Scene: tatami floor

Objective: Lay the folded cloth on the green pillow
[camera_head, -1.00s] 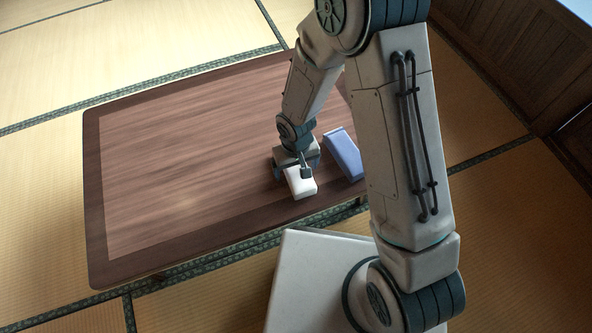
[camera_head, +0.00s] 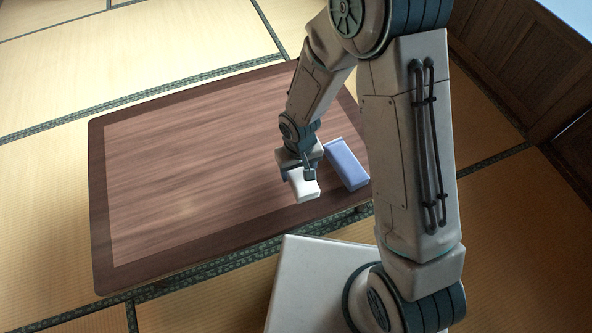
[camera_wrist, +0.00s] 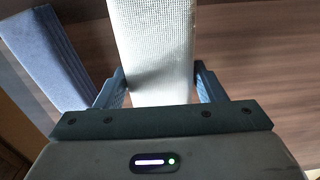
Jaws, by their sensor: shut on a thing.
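The folded cloth (camera_head: 304,188) is white and flat, with a fine weave that shows in the wrist view (camera_wrist: 155,40). My gripper (camera_head: 302,174) is shut on it; in the wrist view the two blue fingers (camera_wrist: 159,85) press on its sides. The cloth is over the near right part of the low table and seems to be just above its top, though the gap is hard to judge. No green pillow shows in either view.
A blue, block-shaped item (camera_head: 346,165) lies on the table just right of the cloth; it also shows at the left of the wrist view (camera_wrist: 52,55). The dark wooden table (camera_head: 190,170) is otherwise bare to the left. Tatami surrounds it.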

